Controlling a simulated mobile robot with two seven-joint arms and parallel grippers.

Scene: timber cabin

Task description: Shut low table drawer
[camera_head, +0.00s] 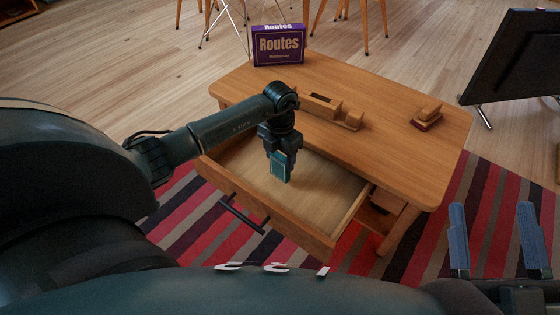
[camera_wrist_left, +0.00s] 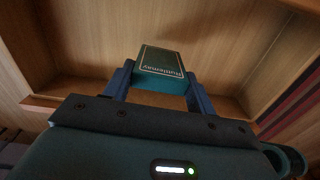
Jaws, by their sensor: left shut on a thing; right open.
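The low wooden table (camera_head: 390,132) stands on a striped rug, with its drawer (camera_head: 328,196) pulled out towards me. The drawer front has a dark bar handle (camera_head: 240,215). My left gripper (camera_head: 279,172) is over the open drawer, pointing down, shut on a small teal box (camera_head: 280,166). The box also shows between the fingers in the left wrist view (camera_wrist_left: 160,64), with light lettering on it. I cannot tell whether the box touches the drawer floor. My right gripper (camera_head: 494,240) is open and empty at the lower right, away from the table.
A purple "Routes" box (camera_head: 280,45) stands at the table's back left. A dark screen on a metal stand (camera_head: 512,60) is at the right. Chair legs stand behind.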

